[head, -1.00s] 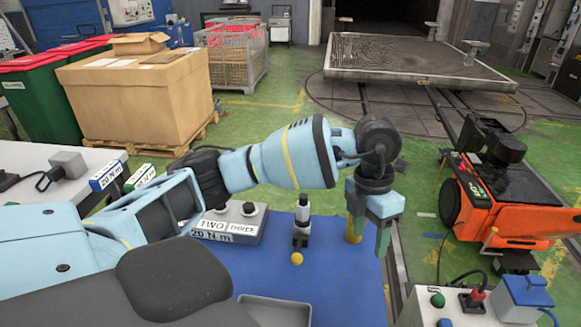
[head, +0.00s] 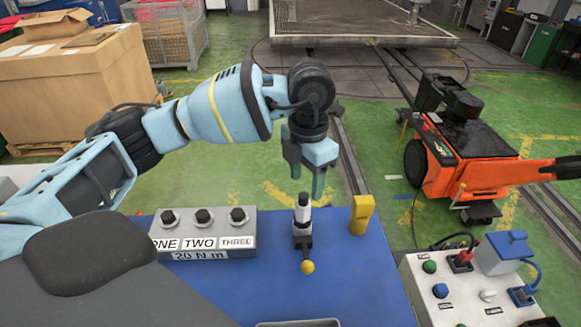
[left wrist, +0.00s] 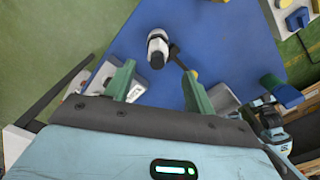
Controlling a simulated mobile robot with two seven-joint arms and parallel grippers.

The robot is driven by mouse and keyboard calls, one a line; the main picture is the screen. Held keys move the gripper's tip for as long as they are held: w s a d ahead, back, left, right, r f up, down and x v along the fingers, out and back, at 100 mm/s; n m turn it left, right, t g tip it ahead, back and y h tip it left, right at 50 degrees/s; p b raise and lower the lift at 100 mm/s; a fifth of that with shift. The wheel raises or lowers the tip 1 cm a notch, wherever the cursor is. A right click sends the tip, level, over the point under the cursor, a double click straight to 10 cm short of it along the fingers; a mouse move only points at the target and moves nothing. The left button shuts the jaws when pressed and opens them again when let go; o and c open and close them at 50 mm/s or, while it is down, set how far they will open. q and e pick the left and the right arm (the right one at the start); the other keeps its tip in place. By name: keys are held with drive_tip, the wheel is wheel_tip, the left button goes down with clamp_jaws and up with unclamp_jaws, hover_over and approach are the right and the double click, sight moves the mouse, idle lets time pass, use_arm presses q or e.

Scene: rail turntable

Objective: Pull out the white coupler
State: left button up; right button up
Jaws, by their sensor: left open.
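The white coupler (head: 302,212) stands upright on the blue tabletop, with a black tip, a dark lower part and a lever ending in a yellow ball (head: 308,267). My left gripper (head: 307,183) is open and empty, its greenish fingers pointing down, just above and behind the coupler in the head view. In the left wrist view the coupler (left wrist: 158,46) shows beyond the fingertips, roughly centred between the fingers of my left gripper (left wrist: 158,69), apart from both. My right gripper is not in view.
A grey box with several black knobs, labelled ONE, TWO, THREE (head: 203,236), sits left of the coupler. A yellow block (head: 362,212) stands close on its right. A control panel (head: 470,290) is at the right front. An orange machine (head: 470,150) stands on the floor beyond.

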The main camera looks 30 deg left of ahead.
sight(304, 195)
use_arm(q)
drive_tip(key=shift+a, duration=0.2)
drive_tip(key=shift+d+f, duration=0.1)
drive_tip(key=shift+f, duration=3.75)
drive_tip(key=c, duration=1.2)
